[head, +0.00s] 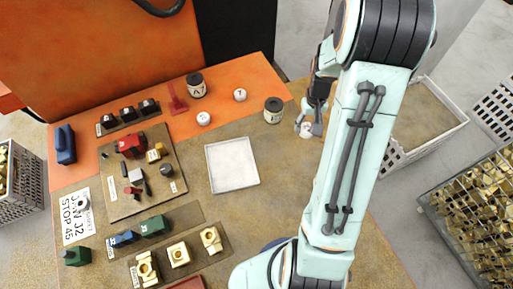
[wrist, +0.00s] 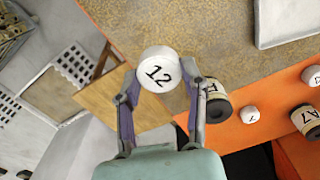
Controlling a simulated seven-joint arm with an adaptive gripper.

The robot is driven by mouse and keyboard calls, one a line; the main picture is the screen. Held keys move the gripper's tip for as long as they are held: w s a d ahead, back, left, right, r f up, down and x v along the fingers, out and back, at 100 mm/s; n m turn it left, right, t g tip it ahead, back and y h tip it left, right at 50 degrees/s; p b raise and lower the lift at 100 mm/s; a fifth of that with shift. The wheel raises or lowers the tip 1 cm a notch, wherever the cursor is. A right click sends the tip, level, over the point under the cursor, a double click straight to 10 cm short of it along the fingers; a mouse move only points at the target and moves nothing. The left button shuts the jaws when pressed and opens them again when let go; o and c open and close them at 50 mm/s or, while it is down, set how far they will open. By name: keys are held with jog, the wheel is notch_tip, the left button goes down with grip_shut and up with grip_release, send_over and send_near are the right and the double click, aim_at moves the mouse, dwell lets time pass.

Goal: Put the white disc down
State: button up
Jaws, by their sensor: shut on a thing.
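My gripper (wrist: 161,82) is shut on a white disc (wrist: 158,68), its two fingers on opposite sides. The disc's face, marked "12", shows to the wrist camera. In the head view my gripper (head: 312,120) and the disc (head: 305,129) are at the right side of the table, partly hidden by my arm. The disc's height above the table is hard to tell. Two other white discs lie on the orange strip, a left one (head: 203,118) and a right one (head: 239,94).
A labelled dark-topped can (head: 273,113) stands close left of my gripper; another (head: 196,88) stands farther back. A white square tray (head: 232,166) lies empty mid-table. A white crate (head: 425,128) is beyond the right table edge. Brass parts and tool boards fill the left.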

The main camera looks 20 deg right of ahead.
aim_at(234, 174)
jog(key=shift+s+a+f, duration=0.1)
jog(key=shift+s+f, duration=0.05)
jog(key=shift+f, duration=0.05)
jog(key=w+a+n, duration=0.1)
jog(key=a+n, duration=0.6)
jog(key=a, duration=1.3)
jog(key=f, duration=0.8)
jog(key=shift+a, duration=0.25)
jog(key=shift+f, duration=0.35)
jog(key=o, duration=0.9)
jog(key=shift+f, duration=0.1)
jog(key=shift+o, duration=0.2)
